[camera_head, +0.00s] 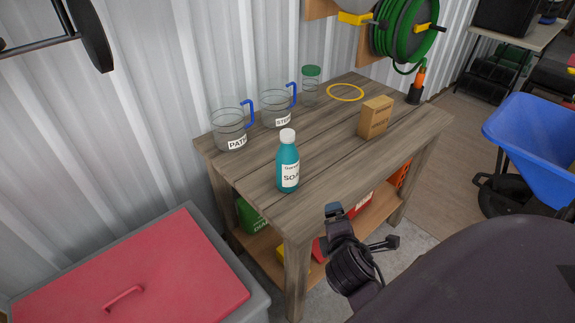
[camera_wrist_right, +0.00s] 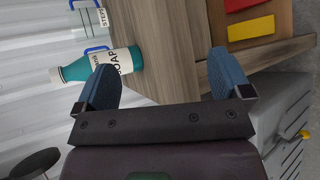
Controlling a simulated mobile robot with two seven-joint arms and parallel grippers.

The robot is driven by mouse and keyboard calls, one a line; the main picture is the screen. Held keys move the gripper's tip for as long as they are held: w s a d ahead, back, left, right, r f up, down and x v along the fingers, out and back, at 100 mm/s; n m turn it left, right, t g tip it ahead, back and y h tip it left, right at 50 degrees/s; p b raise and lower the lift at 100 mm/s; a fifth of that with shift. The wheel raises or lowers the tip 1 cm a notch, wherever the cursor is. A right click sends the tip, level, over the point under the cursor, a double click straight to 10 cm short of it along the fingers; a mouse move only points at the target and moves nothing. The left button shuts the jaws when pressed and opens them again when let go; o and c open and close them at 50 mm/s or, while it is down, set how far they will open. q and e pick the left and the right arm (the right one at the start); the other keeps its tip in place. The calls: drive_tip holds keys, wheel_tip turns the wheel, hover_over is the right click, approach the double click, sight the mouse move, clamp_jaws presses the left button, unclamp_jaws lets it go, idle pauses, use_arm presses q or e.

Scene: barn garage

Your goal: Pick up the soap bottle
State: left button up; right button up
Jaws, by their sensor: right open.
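The teal soap bottle (camera_head: 288,165) with a white cap stands upright near the front left edge of the wooden table (camera_head: 330,150). In the right wrist view the soap bottle (camera_wrist_right: 95,66) shows at the upper left, beyond one finger. My right gripper (camera_head: 335,211) is in front of the table's front edge, to the right of the bottle and apart from it. In the right wrist view my right gripper (camera_wrist_right: 165,78) is open, with two blue fingers spread and nothing between them. My left gripper is not in view.
Two clear jugs with blue handles (camera_head: 230,130) (camera_head: 277,107), a green-lidded jar (camera_head: 310,88), a yellow ring (camera_head: 345,92) and a small cardboard box (camera_head: 376,117) are on the table. A red-lidded bin (camera_head: 170,275) stands at front left. A blue wheelbarrow (camera_head: 535,140) is at right.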

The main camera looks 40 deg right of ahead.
sight(290, 171)
drive_tip(key=w+r+n+t, duration=0.1)
drive_tip(key=w+n, duration=0.1)
drive_tip(key=n, duration=0.1)
drive_tip(key=w+r+n+t, duration=0.1)
drive_tip(key=w+n, duration=0.1)
drive_tip(key=n, duration=0.1)
drive_tip(key=w+a+n+t+h, duration=0.1)
drive_tip(key=w+n+t, duration=0.1)
drive_tip(key=w+n, duration=0.1)
drive_tip(key=shift+r, duration=0.4)
drive_tip(key=w+a+n+t, duration=0.1)
drive_tip(key=n, duration=0.1)
drive_tip(key=w+n, duration=0.1)
drive_tip(key=n, duration=0.2)
drive_tip(key=w+a+r+n+t+y, duration=0.1)
drive_tip(key=w+n, duration=0.1)
drive_tip(key=shift+a+n+t, duration=0.3)
drive_tip(key=shift+n, duration=0.1)
drive_tip(key=shift+w, duration=0.25)
drive_tip(key=shift+x, duration=5.15)
drive_tip(key=shift+a+f, duration=0.1)
drive_tip(key=c, duration=1)
